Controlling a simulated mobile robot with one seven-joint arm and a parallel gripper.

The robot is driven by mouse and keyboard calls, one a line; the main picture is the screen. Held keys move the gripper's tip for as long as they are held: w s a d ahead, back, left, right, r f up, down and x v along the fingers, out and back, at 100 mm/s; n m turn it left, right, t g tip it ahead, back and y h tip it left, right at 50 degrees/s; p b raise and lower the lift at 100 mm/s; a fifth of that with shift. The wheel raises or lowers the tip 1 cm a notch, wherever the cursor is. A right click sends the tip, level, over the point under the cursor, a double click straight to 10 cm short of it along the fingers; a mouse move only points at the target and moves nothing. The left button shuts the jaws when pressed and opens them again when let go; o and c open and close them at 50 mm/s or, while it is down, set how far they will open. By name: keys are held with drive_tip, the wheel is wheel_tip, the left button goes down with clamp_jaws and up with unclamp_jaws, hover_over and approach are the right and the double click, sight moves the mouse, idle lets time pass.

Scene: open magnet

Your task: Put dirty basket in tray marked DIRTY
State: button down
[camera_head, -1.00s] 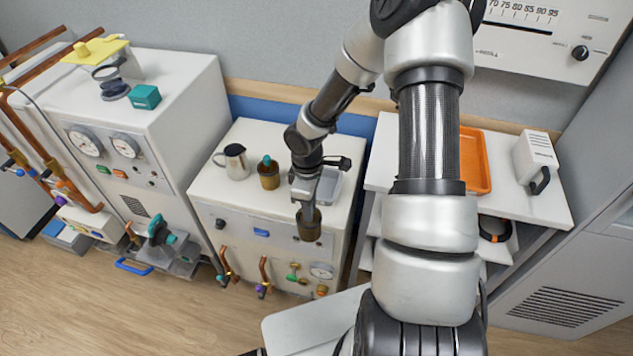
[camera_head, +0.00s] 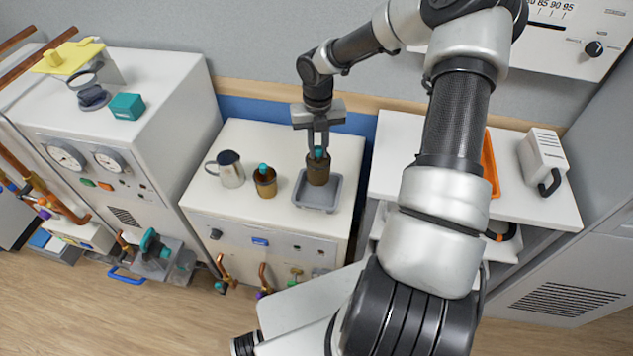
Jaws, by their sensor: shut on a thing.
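My gripper (camera_head: 318,143) points down with its fingers closed around the teal top of a brown basket (camera_head: 318,170). The basket is upright at the back part of a shallow grey tray (camera_head: 317,204). I cannot tell whether its base touches the tray floor or hangs just above it. The tray sits on the right part of the white cabinet top, and I can read no DIRTY mark on it. A second brown basket (camera_head: 265,184) with a teal knob stands left of the tray, apart from it.
A metal pitcher (camera_head: 230,170) stands left of the second basket on the white cabinet top (camera_head: 225,205). A white shelf unit (camera_head: 400,150) with an orange tray (camera_head: 489,165) is to the right. A white machine (camera_head: 165,110) stands to the left.

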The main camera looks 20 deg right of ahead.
sight(318, 169)
wheel_tip(318, 169, down, 8)
drive_tip(key=shift+f, duration=0.3)
drive_tip(key=c, duration=1.6)
unclamp_jaws()
drive_tip(key=shift+c, duration=0.2)
wheel_tip(318, 169, up, 12)
drive_tip(key=shift+r, duration=0.1)
